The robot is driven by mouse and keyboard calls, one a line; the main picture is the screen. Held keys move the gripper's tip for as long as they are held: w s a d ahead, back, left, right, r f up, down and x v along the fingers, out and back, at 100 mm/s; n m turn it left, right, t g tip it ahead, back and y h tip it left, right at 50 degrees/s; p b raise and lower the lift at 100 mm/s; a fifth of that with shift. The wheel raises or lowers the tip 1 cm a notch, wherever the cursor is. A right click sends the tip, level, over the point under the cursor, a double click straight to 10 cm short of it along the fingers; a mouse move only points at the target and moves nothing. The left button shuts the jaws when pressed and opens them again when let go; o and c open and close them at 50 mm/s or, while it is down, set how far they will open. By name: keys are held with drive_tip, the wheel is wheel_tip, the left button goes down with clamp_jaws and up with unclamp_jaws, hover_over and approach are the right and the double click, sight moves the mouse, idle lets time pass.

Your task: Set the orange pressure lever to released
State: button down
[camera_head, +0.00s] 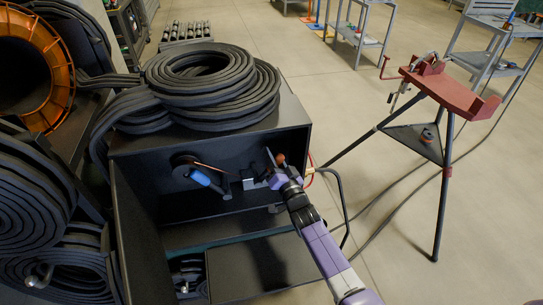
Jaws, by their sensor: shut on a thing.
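A small orange piece, which looks like the tip of the orange pressure lever (281,158), shows inside the black open-fronted box (145,180). My gripper (273,167) reaches into the right side of the box and is shut at this lever. The gripper and wrist hide most of the lever, so its exact angle cannot be told. To the left in the box are a dark round disc (184,166), a thin orange-brown rod (212,167) and a blue handle (200,178).
Thick black hose coils (215,85) lie on top of the box. An orange reel (50,70) and more coils crowd the left. A black cable (343,200) loops right of the box.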

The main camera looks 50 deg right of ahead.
drive_tip(key=shift+s+f, duration=0.1)
drive_tip(key=shift+f, duration=0.05)
drive_tip(key=c, duration=1.1)
unclamp_jaws()
drive_tip(key=shift+b+v, duration=0.45)
drive_tip(key=shift+v, duration=3.4)
